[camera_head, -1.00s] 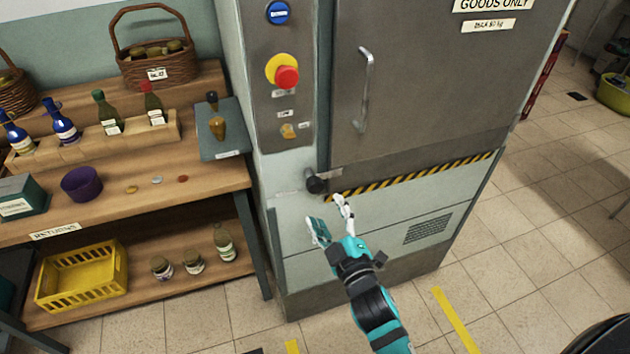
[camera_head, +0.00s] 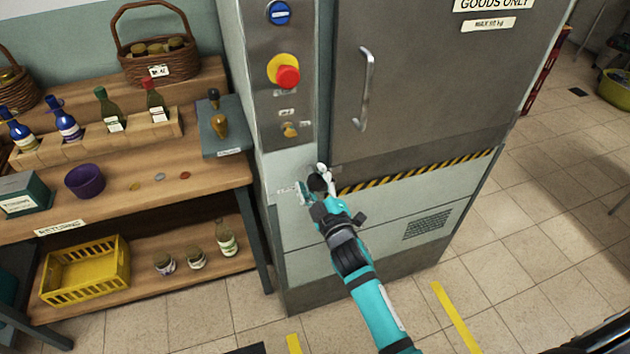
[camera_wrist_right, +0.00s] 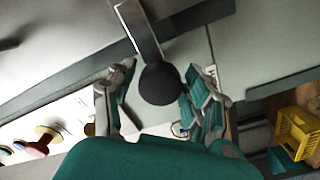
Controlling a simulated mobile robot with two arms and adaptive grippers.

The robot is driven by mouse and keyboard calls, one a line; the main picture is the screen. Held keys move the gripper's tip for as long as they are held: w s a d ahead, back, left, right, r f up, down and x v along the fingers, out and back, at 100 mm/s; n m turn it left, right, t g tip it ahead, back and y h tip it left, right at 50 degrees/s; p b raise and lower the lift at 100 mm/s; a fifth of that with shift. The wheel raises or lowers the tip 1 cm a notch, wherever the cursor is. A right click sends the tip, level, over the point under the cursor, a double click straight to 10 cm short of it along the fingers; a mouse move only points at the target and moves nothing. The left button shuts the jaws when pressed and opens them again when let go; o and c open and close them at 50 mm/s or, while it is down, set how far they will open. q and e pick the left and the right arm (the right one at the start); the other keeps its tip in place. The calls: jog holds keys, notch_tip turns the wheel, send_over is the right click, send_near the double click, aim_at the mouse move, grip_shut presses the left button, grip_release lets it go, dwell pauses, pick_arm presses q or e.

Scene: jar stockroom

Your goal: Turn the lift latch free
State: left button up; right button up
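The lift latch is a dark round knob (camera_head: 318,184) on a flat metal bar, low on the lift front at the left end of the striped edge. The right wrist view shows its knob (camera_wrist_right: 160,86) and its bar (camera_wrist_right: 139,28). My right gripper (camera_head: 312,181) is at the latch, with one finger on each side of the knob. In the wrist view the fingers of this gripper (camera_wrist_right: 158,75) stand apart, with a gap between the left finger and the knob. I cannot tell whether the right finger touches it. My left gripper is not in view.
The lift door has a vertical handle (camera_head: 366,90) above the latch. A red stop button (camera_head: 288,77) and a small yellow switch (camera_head: 290,131) are on the panel above. A wooden shelf (camera_head: 215,172) with bottles stands close on the left.

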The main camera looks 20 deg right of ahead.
grip_shut()
jog(key=shift+f+n, duration=0.15)
jog(key=shift+n, duration=0.55)
jog(key=n, duration=0.8)
jog(key=shift+f, duration=0.1)
jog(key=n, duration=0.4)
jog(key=shift+d+n, duration=0.1)
jog(key=shift+n, duration=2.1)
